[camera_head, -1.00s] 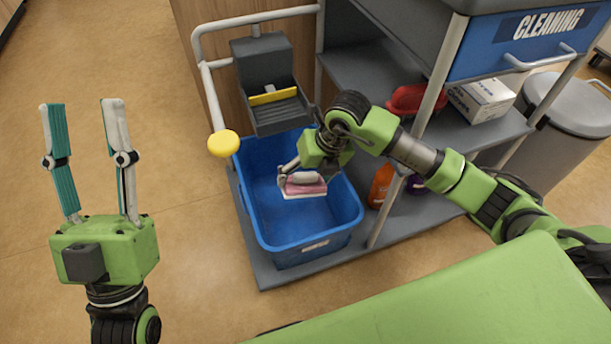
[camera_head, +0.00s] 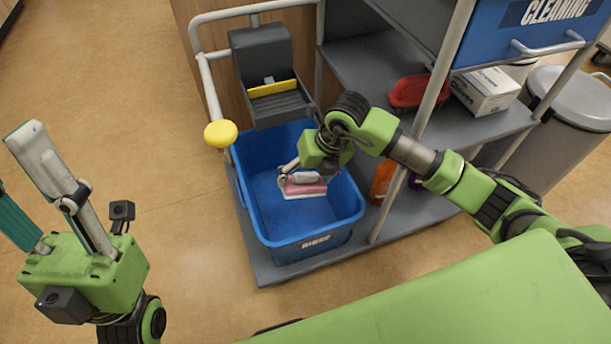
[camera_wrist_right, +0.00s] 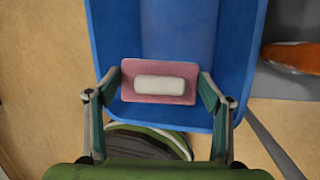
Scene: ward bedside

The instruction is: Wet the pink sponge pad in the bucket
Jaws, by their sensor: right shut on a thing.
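The pink sponge pad (camera_head: 303,189) has a white grip on its back and is over the inside of the blue bucket (camera_head: 306,246) in the head view. My right gripper (camera_head: 289,180) is shut on it. In the right wrist view the fingers (camera_wrist_right: 158,88) flank the pad (camera_wrist_right: 128,93), with the bucket (camera_wrist_right: 225,50) behind it. I cannot tell whether the pad touches water or the bucket's bottom. My left gripper (camera_head: 25,200) is open and empty at the left, its fingers wide apart, one partly cut off by the picture edge.
The bucket stands on the grey cart base (camera_head: 275,275). A dark wringer (camera_head: 265,75) with a yellow bar sits behind it, and a yellow knob (camera_head: 220,133) beside it. Shelves at right hold a red item (camera_head: 408,92) and a white box (camera_head: 486,92). A grey bin (camera_head: 565,115) stands further right.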

